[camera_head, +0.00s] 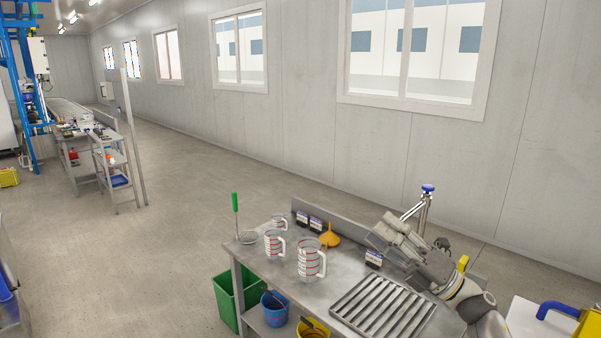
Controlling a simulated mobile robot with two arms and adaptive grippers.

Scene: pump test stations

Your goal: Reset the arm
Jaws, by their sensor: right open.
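My right arm comes in from the lower right corner and reaches over the right end of the metal work table (345,262). Its grey gripper (385,232) points left and slightly up, near the table's back edge. The gripper is open, and I see nothing held between its fingers. It partly covers the chrome tap (424,208) with a blue top behind it. My left gripper is not in view.
Clear measuring jugs (311,259), an orange funnel (330,236) and a slatted drain grate (383,307) are on the table. A green bin (238,297) and a blue bucket (274,309) are below. The floor at left (150,250) is clear.

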